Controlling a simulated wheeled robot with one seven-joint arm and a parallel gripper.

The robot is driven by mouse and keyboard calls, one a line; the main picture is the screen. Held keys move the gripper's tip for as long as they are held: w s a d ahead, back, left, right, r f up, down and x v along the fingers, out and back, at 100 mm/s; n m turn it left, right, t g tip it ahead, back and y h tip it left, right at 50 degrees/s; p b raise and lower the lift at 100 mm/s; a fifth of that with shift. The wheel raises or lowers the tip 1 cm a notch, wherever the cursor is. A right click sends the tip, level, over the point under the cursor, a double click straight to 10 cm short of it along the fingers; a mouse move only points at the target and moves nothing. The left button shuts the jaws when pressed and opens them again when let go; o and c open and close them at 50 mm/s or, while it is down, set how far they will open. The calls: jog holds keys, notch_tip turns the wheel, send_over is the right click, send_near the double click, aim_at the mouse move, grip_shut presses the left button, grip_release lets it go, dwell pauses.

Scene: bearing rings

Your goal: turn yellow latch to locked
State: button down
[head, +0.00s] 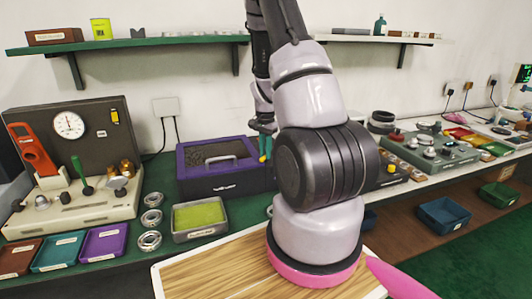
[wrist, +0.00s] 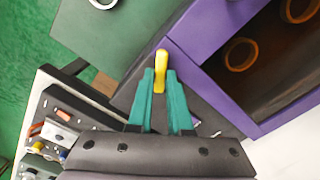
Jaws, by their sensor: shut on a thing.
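The yellow latch (wrist: 160,57) shows in the wrist view at the corner of a purple-framed box (wrist: 240,112). My gripper (wrist: 161,78) has teal fingers, and they are shut on the latch, one on each side.
Metal rings (head: 150,218) and a tray with a yellow-green pad (head: 199,216) stand in front of the box. A gauge panel (head: 75,150) stands at the left. A shelf (head: 130,42) runs above. My arm hides much of the bench's middle.

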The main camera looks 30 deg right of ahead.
jog(key=m, duration=0.3)
jog(key=shift+w+m, duration=0.2)
jog(key=shift+m, duration=0.1)
jog(key=shift+w+m, duration=0.1)
jog(key=shift+m, duration=1.6)
jog(key=c, duration=0.8)
grip_release()
jog(key=shift+c, duration=0.2)
notch_tip(320, 180, up, 11)
jog(key=shift+a, duration=0.1)
